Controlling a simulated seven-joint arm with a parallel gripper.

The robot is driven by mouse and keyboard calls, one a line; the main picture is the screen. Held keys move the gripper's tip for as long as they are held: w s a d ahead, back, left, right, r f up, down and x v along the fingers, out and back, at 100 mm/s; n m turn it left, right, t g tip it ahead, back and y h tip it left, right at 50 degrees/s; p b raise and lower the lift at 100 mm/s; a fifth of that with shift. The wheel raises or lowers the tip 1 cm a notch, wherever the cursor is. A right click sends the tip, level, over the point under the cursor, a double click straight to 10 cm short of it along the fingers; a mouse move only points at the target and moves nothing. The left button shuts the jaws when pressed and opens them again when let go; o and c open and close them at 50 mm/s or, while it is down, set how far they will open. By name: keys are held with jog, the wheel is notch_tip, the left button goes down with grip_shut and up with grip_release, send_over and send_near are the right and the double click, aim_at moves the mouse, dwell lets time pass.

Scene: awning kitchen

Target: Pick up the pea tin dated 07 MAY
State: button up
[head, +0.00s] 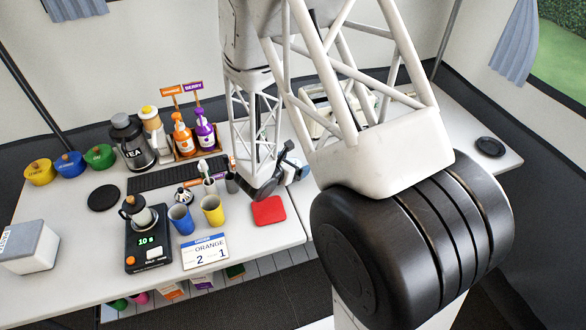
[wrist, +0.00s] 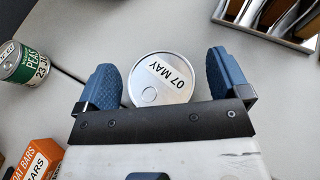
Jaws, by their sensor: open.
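The pea tin dated 07 MAY (wrist: 161,80) shows in the wrist view as a round silver lid with a white date label. It lies between the two blue fingers of my gripper (wrist: 164,62), with a narrow gap on each side. My gripper is open and holds nothing. The tin's sides are hidden from above, and its lower edge meets the dark gripper bar in the picture. In the head view my gripper (head: 292,165) is partly hidden by my arm, and I cannot see the tin there.
Another tin with a green PEAS label (wrist: 22,62) lies at the left of the wrist view. An orange oat bars box (wrist: 35,158) is below it. A metal rack (wrist: 268,18) is at the upper right. In the head view, a red pad (head: 269,210) and cups stand near my gripper.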

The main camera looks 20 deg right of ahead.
dwell(0.4)
jog(key=c, duration=1.1)
jog(key=shift+o, duration=0.2)
jog(key=shift+r, duration=0.15)
jog(key=shift+r, duration=4.85)
